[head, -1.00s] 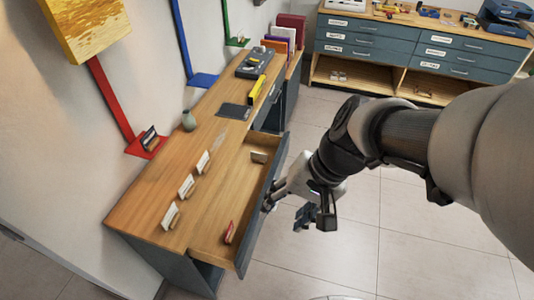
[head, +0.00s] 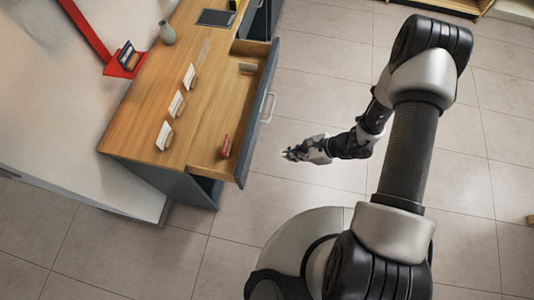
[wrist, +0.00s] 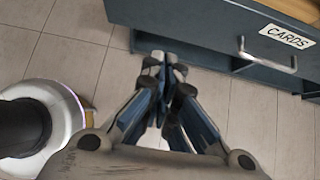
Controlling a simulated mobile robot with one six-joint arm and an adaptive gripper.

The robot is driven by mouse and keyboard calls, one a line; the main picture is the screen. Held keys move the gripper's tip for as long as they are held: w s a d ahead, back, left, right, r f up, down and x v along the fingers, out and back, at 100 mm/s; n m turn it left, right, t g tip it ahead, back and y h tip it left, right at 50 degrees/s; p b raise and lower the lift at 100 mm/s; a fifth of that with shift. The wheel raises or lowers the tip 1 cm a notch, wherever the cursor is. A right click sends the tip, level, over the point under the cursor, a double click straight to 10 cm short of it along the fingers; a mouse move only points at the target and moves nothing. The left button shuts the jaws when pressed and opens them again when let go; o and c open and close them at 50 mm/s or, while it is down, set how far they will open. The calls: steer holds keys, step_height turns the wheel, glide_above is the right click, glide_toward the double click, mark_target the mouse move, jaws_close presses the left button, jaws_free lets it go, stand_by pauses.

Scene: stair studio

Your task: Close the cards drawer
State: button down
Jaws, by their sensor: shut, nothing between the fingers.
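The cards drawer (head: 249,150) is pulled out from the wooden-topped cabinet, with a red item (head: 225,146) and a small pale item (head: 247,68) inside. In the wrist view its dark front (wrist: 200,22) carries a "CARDS" label (wrist: 287,36) and a metal handle (wrist: 266,58), which also shows in the head view (head: 268,107). My gripper (head: 287,154) is shut and empty, in front of the drawer front and apart from it in the head view. In the wrist view my gripper (wrist: 164,60) points toward the drawer's lower edge, left of the handle.
The tiled floor (head: 320,90) around my gripper is clear.

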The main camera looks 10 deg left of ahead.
steer(key=shift+a+r+b+x, duration=0.3)
steer(key=shift+b+x, duration=0.3)
steer(key=shift+x, duration=1.6)
steer(key=shift+a+r+b+x, duration=0.25)
steer(key=shift+b+x, duration=0.3)
steer(key=shift+x, duration=1.65)
steer(key=shift+a+r+b+x, duration=0.3)
steer(key=shift+b+x, duration=0.3)
steer(key=shift+x, duration=1.6)
